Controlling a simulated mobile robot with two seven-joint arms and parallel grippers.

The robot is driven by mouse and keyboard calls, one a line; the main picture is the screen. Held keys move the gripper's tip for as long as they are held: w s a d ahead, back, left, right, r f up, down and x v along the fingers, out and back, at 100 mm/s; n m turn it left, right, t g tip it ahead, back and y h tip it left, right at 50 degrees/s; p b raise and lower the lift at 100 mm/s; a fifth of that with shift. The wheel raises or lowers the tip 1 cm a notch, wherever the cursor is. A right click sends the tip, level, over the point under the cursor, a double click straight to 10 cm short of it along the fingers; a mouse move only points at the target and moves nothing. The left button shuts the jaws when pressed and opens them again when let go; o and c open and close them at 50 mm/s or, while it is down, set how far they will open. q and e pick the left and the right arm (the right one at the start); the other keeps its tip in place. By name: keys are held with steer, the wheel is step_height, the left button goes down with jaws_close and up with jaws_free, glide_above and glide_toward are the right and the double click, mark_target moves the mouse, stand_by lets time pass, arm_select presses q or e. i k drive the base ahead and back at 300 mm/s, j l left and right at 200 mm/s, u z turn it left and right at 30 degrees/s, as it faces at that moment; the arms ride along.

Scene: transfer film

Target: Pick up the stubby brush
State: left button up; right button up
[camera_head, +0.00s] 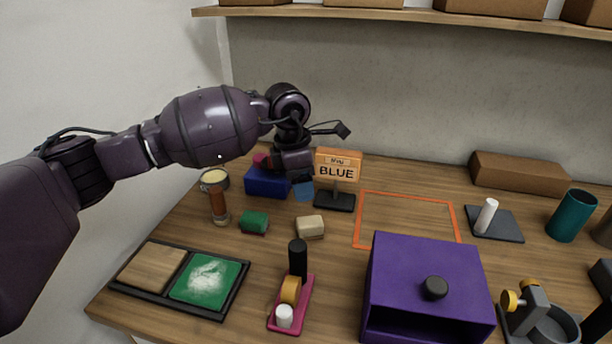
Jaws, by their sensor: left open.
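A short brown cylinder with a paler lower end (219,206), which looks like the stubby brush, stands upright on the table at the left. A round tin with a cream top (214,178) is just behind it. My left arm reaches in from the left, above and behind the brush. My left gripper (294,166) is open and hangs over the area between a blue box (266,183) and an orange sign reading BLUE (337,166). It is right of the brush and apart from it. Its fingertips are hard to make out. My right gripper does not show.
Green (254,222) and beige (310,227) blocks lie right of the brush. A black tray with a green pad (207,278) and a pink holder (293,304) are in front. A purple box (428,285) fills the front right. The orange-outlined area (408,218) is empty.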

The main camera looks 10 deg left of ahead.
mark_target(221, 215)
steer(key=k, duration=1)
